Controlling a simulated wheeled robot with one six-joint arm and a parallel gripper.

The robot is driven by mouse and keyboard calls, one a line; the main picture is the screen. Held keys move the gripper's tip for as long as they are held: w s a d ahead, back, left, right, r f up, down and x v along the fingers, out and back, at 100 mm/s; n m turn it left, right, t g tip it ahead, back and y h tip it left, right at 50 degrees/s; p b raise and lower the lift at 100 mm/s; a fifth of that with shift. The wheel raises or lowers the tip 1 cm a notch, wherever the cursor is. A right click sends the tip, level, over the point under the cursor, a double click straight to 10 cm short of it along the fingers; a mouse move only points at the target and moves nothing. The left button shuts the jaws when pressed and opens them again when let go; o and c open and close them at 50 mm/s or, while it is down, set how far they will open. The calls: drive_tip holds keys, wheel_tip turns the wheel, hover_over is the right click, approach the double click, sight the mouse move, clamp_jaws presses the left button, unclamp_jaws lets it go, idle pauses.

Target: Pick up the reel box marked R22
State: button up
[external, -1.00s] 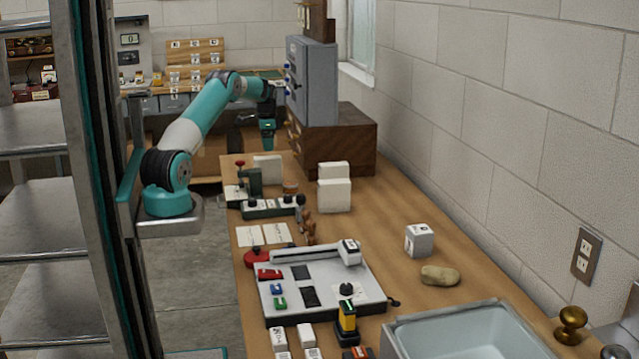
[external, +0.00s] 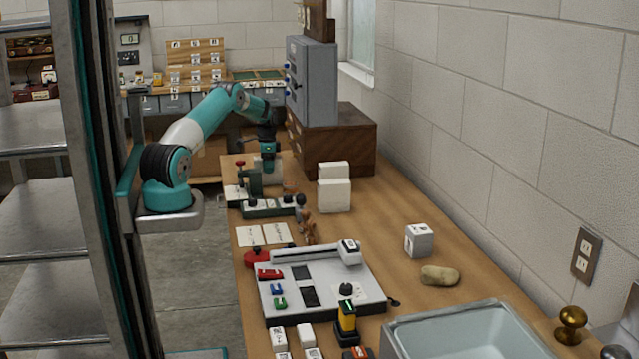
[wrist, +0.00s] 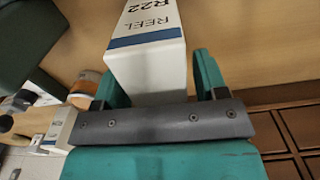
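The reel box marked R22 (wrist: 148,62) is white with a blue band and fills the middle of the wrist view. My gripper (wrist: 154,72) is open around it, with one teal finger on each side. A narrow gap shows between the box and the right finger; contact at the left finger cannot be told. In the external view my gripper (external: 269,172) is lowered at the far end of the wooden bench, and it mostly hides the box there.
Two white boxes (external: 334,196) stand to the right of my gripper. A green hand-press device (external: 254,182) is close on its left, with a green-and-white splicer (external: 272,208) in front. A wooden drawer cabinet (external: 345,140) stands behind.

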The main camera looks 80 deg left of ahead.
drive_tip(key=c, duration=0.9)
drive_tip(key=shift+r, duration=0.15)
